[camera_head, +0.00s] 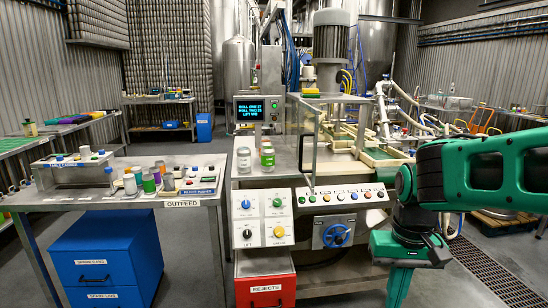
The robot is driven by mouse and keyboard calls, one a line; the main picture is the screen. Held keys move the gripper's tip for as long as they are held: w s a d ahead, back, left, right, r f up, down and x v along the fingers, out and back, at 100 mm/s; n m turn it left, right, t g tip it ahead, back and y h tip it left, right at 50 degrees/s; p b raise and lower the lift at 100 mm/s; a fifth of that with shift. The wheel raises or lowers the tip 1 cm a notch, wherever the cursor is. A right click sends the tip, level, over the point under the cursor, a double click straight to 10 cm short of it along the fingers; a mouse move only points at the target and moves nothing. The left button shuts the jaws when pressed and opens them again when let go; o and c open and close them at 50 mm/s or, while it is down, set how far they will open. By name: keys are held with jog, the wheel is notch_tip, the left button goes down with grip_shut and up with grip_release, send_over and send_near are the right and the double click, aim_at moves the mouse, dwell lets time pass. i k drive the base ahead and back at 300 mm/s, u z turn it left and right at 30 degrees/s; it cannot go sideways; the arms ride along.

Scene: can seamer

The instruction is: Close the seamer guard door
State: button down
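The seamer (348,194) stands in the middle of the view, with a row of coloured buttons along its front. A clear framed panel, which looks like the guard door (308,140), stands at the left of its opening. It is seen at a steep angle, swung out towards me, and the front of the work area to its right looks uncovered. My green and black arm comes in from the right, in front of the seamer's right side, and bends down to the bottom edge. My gripper is not in view.
A control panel (262,218) with knobs and a red rejects bin (266,283) are at the seamer's left front. Cans (267,158) stand on the ledge beside the panel. The outfeed table (100,197) is at left, above blue drawers (108,262). A floor grate (490,275) lies at right.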

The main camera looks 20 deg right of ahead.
aim_at(308, 115)
jog(key=u, duration=0.05)
jog(key=i, duration=0.85)
jog(key=z, duration=0.05)
